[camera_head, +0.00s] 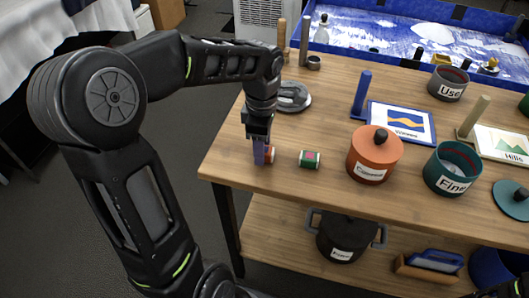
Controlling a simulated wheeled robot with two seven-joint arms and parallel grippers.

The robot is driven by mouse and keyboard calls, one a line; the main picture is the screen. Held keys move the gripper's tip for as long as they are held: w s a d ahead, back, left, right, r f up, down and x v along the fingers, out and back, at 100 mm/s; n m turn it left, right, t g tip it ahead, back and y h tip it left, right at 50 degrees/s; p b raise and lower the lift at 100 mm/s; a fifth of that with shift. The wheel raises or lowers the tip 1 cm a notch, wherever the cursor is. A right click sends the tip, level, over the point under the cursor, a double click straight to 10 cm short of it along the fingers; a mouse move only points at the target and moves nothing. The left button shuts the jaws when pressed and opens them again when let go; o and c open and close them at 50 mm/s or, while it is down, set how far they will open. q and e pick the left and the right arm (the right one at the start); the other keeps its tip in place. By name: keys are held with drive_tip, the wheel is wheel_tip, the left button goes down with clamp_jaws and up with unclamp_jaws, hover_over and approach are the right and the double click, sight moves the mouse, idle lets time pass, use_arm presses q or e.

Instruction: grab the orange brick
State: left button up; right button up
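No plain orange brick can be made out. A small orange and white piece (270,155), like a film roll, is at the table's near left edge, partly hidden by my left gripper (262,150). The gripper points down with a purple finger part in front of or beside the piece. I cannot tell whether the fingers are closed on it. A green film roll with white ends (310,159) lies just to the right on the wood.
On the wooden table (335,110) stand an orange lidded pot (374,158), a teal pot labelled Fine (452,170), a grey pot labelled Use (448,84) and a framed wave picture (402,122). A grey disc (293,96) lies behind the gripper. A black pot (342,238) stands on the lower shelf.

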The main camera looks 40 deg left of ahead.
use_arm(q)
clamp_jaws()
idle(0.3)
wheel_tip(320, 180, up, 10)
idle(0.7)
idle(0.5)
